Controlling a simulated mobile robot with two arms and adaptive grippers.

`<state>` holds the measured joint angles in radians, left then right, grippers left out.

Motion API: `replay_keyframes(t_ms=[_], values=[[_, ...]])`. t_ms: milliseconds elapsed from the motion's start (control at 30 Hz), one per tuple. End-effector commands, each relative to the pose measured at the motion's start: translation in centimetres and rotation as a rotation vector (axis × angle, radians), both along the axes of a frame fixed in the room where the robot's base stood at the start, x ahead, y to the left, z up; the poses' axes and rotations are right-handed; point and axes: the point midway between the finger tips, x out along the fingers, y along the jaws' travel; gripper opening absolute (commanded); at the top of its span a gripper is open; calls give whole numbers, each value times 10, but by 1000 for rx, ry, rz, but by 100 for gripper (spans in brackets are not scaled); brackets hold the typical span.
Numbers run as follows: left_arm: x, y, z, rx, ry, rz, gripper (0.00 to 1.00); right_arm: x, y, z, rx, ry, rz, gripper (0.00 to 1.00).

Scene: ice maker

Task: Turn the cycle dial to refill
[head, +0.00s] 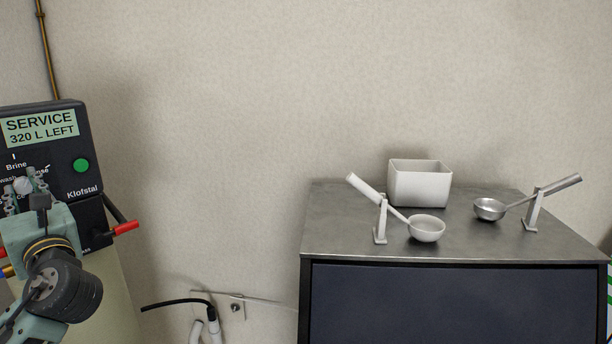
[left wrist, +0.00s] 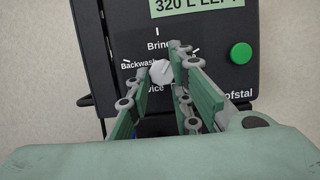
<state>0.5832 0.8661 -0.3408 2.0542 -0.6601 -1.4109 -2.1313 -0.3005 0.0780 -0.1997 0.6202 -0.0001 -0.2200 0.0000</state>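The control unit (head: 84,192) stands at the far left of the head view. Its display (head: 40,127) reads "SERVICE 320 L LEFT". The white cycle dial (head: 23,185) sits below the display and shows larger in the left wrist view (left wrist: 161,73). Labels Brine, Backwash and partly covered Rinse and Service ring it. My left gripper (head: 20,182) is in front of the panel, its fingers apart on either side of the dial; it also shows in the left wrist view (left wrist: 158,62). I cannot tell whether the fingers touch the dial. My right gripper is not in view.
A green button (head: 81,165) is right of the dial. Red-handled pipework (head: 126,227) juts from the unit's right side. A dark cabinet (head: 460,300) at right carries a white bin (head: 420,188), a white scoop (head: 426,229) and a metal scoop (head: 489,209) on stands.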

Motion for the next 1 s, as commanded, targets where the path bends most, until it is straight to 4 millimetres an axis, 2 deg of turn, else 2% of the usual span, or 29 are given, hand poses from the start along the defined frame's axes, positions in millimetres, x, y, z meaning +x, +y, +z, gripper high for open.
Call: replay_keyframes(t_ms=[167, 1000], values=[[1, -2, 0, 1, 2, -8, 0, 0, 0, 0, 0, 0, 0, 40], [1, -3, 0, 78, 97, -13, 0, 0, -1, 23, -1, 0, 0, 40]])
